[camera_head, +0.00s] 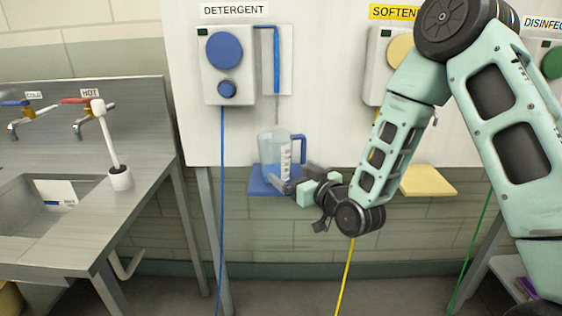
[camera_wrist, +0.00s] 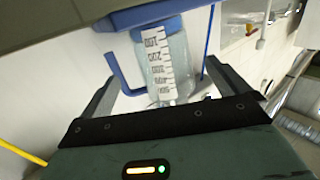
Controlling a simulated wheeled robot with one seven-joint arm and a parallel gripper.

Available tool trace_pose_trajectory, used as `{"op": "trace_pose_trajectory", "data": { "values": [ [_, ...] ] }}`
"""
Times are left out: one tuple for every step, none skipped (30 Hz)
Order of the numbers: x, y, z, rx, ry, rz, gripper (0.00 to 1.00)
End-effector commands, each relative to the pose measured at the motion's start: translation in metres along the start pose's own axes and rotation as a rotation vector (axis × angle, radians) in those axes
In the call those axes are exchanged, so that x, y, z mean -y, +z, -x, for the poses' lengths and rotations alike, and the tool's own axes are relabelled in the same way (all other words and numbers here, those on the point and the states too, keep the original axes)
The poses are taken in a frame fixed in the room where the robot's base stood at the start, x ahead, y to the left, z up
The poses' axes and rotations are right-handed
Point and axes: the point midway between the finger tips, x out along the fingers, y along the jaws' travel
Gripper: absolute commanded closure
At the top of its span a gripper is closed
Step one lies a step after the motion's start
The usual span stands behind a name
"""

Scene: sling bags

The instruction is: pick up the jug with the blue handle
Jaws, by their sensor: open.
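The clear measuring jug (camera_head: 270,152) with a blue handle (camera_head: 301,149) stands upright on a small blue shelf (camera_head: 262,187) under the detergent dispenser. Its handle is on its right side in the head view. My gripper (camera_head: 296,178) is open at the jug's lower right, by the handle side. In the wrist view the jug (camera_wrist: 178,52) appears upside down, with its white scale facing the camera and its blue handle (camera_wrist: 122,72) to the left. The fingers of my gripper (camera_wrist: 160,76) are spread on either side of the jug's image. Contact with the jug is not clear.
The detergent dispenser (camera_head: 223,62) and its blue pipe (camera_head: 276,60) are above the jug. A yellow shelf (camera_head: 428,181) is to the right, beyond my forearm. A steel sink counter (camera_head: 75,225) with taps stands at left. A blue hose (camera_head: 221,215) hangs below the detergent dispenser.

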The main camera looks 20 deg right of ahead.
Motion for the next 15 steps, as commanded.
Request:
{"op": "trace_pose_trajectory", "data": {
  "values": [
    [0.0,-0.003,-0.009,0.0,0.0,-0.001,0.0],
    [0.0,-0.003,-0.014,-0.001,0.001,-0.001,0.0],
    [0.0,-0.002,-0.02,0.0,0.0,-0.001,0.0],
    [0.0,-0.002,-0.024,0.001,0.001,-0.001,0.0],
    [0.0,-0.002,-0.027,0.001,0.001,0.0,0.0],
    [0.0,-0.001,-0.03,0.0,0.001,0.0,0.0],
    [0.0,-0.001,-0.032,0.0,0.001,0.0,0.0],
    [0.0,-0.001,-0.033,0.0,0.001,0.001,0.0],
    [0.0,-0.001,-0.035,0.001,0.001,0.001,0.0],
    [0.0,-0.001,-0.036,0.001,0.001,0.0,0.0],
    [0.0,-0.001,-0.039,0.002,0.001,0.0,0.0],
    [0.001,-0.001,-0.043,0.001,0.001,0.0,0.0],
    [0.001,-0.001,-0.047,0.001,0.001,0.0,0.0],
    [0.001,-0.001,-0.051,0.0,0.001,-0.001,0.0],
    [0.002,-0.001,-0.058,0.001,0.001,-0.002,0.0]
  ]
}}
